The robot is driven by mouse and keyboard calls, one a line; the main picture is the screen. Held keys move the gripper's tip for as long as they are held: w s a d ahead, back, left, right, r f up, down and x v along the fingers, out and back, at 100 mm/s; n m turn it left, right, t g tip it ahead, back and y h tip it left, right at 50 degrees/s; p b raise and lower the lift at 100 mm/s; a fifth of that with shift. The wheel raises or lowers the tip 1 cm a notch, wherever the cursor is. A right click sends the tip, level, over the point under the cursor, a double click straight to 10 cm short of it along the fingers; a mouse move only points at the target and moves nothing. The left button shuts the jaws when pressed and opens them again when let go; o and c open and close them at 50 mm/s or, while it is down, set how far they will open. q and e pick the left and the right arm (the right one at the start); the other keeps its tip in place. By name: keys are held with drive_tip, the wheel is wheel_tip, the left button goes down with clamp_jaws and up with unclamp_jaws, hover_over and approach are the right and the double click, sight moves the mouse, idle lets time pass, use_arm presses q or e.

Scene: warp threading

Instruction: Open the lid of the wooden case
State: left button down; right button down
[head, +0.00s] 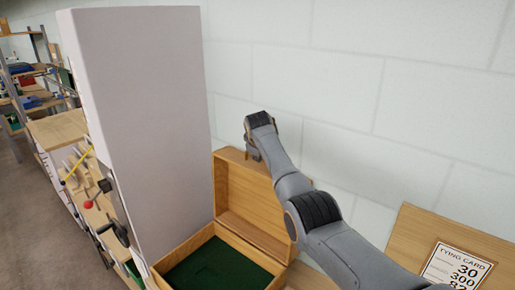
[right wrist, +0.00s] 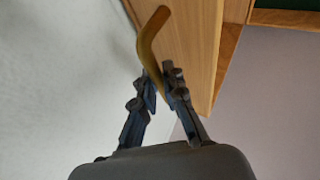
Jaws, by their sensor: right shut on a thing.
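The wooden case (head: 257,253) has a green-lined inside (head: 215,268). Its lid (head: 245,190) stands raised at the back, near the wall, with its inner side facing the head camera. In the right wrist view my right gripper (right wrist: 160,82) is shut on a curved brass-coloured handle (right wrist: 150,34), beside a wooden panel of the case. The fingers are mostly hidden in the head view. My left gripper is in neither view.
A tall white panel (head: 140,120) stands close at the case's left. A pale block wall (head: 400,90) is behind. A board with a "tying card" (head: 458,268) is at the lower right. A bench with tools (head: 95,200) is at the left.

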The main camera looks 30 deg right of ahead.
drive_tip(key=shift+w+d+f, duration=0.1)
drive_tip(key=shift+d+f, duration=0.2)
drive_tip(key=shift+f, duration=0.15)
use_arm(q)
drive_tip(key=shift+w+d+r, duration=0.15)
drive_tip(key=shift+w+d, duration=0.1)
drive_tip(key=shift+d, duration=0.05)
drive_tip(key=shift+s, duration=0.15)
use_arm(e)
drive_tip(key=shift+a, duration=0.15)
drive_tip(key=c, duration=1.8)
unclamp_jaws()
drive_tip(key=o, duration=0.4)
drive_tip(key=shift+c, duration=0.2)
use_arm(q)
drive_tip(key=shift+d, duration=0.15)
use_arm(e)
drive_tip(key=shift+o, duration=0.2)
drive_tip(key=shift+r, duration=0.1)
drive_tip(key=shift+r, duration=0.15)
